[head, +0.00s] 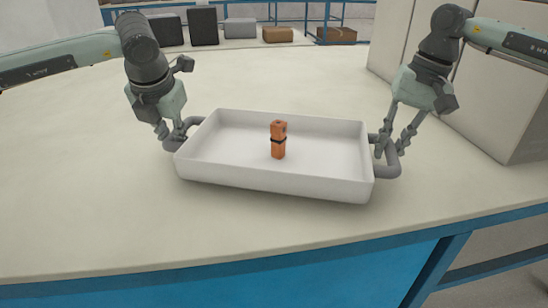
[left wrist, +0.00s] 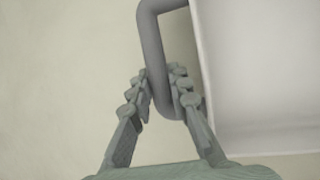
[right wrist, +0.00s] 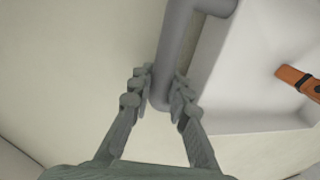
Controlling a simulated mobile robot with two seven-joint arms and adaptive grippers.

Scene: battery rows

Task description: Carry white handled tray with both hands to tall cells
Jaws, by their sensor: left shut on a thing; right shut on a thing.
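The white tray (head: 270,179) with grey handles is on or just above the pale table in the middle of the head view; I cannot tell if it touches. It looks level. My left gripper (head: 175,132) is shut on the left grey handle (left wrist: 152,50), with one finger on each side of the bar. My right gripper (head: 386,145) is shut on the right grey handle (right wrist: 174,45). An orange cell (head: 278,140) with a black band stands upright inside the tray, near its middle. It also shows in the right wrist view (right wrist: 297,80).
The pale table (head: 80,190) is clear to the left and in front, ending at a blue front edge. Large light boxes (head: 480,90) stand at the right. At the back are black boxes (head: 204,27), a grey box (head: 240,28) and brown boxes (head: 277,34).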

